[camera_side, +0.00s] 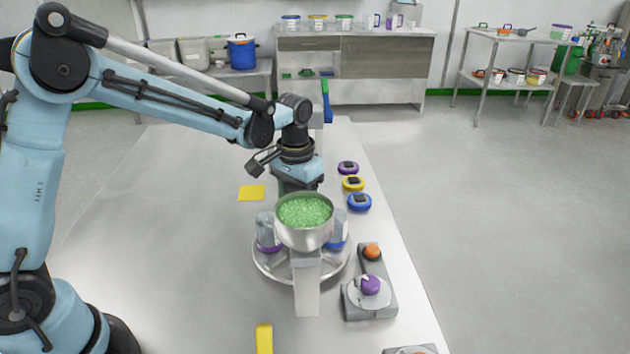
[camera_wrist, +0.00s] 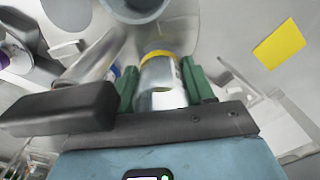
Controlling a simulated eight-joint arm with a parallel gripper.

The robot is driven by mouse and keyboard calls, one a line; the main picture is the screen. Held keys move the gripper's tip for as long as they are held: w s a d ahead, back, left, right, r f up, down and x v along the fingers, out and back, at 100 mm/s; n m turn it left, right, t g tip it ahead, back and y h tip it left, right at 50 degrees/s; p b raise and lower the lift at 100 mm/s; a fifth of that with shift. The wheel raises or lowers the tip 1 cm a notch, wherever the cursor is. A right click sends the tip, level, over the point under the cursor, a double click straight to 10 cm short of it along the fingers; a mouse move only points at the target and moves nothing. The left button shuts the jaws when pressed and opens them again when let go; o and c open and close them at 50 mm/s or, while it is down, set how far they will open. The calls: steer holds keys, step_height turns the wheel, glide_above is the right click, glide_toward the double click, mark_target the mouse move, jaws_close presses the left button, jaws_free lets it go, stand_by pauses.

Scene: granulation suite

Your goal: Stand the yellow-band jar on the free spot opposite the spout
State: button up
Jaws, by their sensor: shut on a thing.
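My gripper (camera_wrist: 165,88) is shut on the yellow-band jar (camera_wrist: 158,76), a clear jar with its yellow band at the far end in the wrist view. In the side view my gripper (camera_side: 296,187) is just behind a steel bowl of green granules (camera_side: 305,212), which hides the held jar. Under the bowl is a round metal turntable (camera_side: 273,270). A purple-band jar (camera_side: 267,229) stands on its left and a blue-band jar (camera_side: 338,235) on its right, both partly hidden by the bowl. The spout and the free spot cannot be made out clearly.
A pale post (camera_side: 306,285) stands before the bowl. Purple (camera_side: 348,168), yellow (camera_side: 353,184) and blue (camera_side: 359,202) lids lie along the right edge. A grey device (camera_side: 370,297) with a purple piece and orange knob is front right. A yellow square (camera_side: 251,193) lies on the clear left side.

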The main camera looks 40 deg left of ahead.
steer(key=shift+f, duration=0.85)
stand_by(1.2)
steer(key=o, duration=1.3)
steer(key=shift+o, duration=0.2)
steer(key=shift+d, duration=0.1)
steer(key=shift+o, duration=0.5)
steer(key=shift+r, duration=4)
